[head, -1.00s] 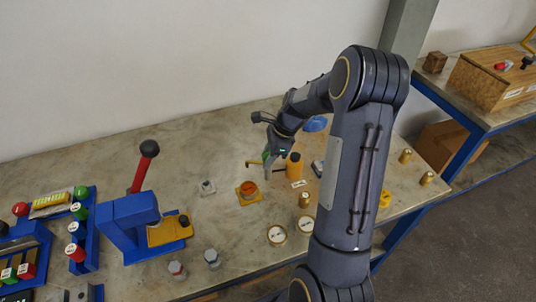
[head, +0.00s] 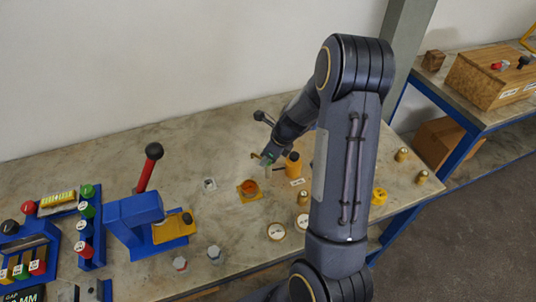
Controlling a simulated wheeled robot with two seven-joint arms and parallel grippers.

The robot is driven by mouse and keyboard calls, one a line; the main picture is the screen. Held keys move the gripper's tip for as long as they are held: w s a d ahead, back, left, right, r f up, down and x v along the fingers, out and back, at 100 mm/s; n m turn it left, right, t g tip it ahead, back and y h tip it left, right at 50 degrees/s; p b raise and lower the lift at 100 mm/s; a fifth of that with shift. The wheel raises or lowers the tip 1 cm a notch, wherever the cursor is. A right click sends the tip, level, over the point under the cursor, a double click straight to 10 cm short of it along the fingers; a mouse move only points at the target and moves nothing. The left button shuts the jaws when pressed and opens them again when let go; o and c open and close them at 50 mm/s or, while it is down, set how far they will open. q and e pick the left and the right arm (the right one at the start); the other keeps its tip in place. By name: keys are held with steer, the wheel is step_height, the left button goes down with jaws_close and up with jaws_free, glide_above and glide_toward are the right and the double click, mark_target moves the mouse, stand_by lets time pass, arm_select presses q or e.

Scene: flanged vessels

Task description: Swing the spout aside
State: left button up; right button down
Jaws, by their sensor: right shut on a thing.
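The spout (head: 256,156) is a thin yellow bar by an orange cylindrical post (head: 293,166). Its free end shows to the left of my right gripper (head: 268,163), above and behind a small vessel (head: 249,189) with an orange-brown round opening on a yellow square base. My right gripper, with green at its fingers, is shut on the spout; the fingers and forearm hide part of the bar. My left gripper is not in view.
A blue press (head: 133,215) with a red lever stands to the left, near blue racks (head: 90,235). Two round labelled discs (head: 276,231), brass pieces (head: 303,197) and a yellow knob (head: 379,196) lie near my right arm. The bench behind the vessel is clear.

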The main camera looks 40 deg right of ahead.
stand_by(0.3)
steer(key=c, duration=1)
jaws_free()
steer(key=shift+r, duration=0.15)
steer(key=v, duration=0.7)
steer(key=shift+s+d+r+p, duration=0.1)
steer(key=shift+s+r+p, duration=0.05)
steer(key=shift+r+p, duration=0.15)
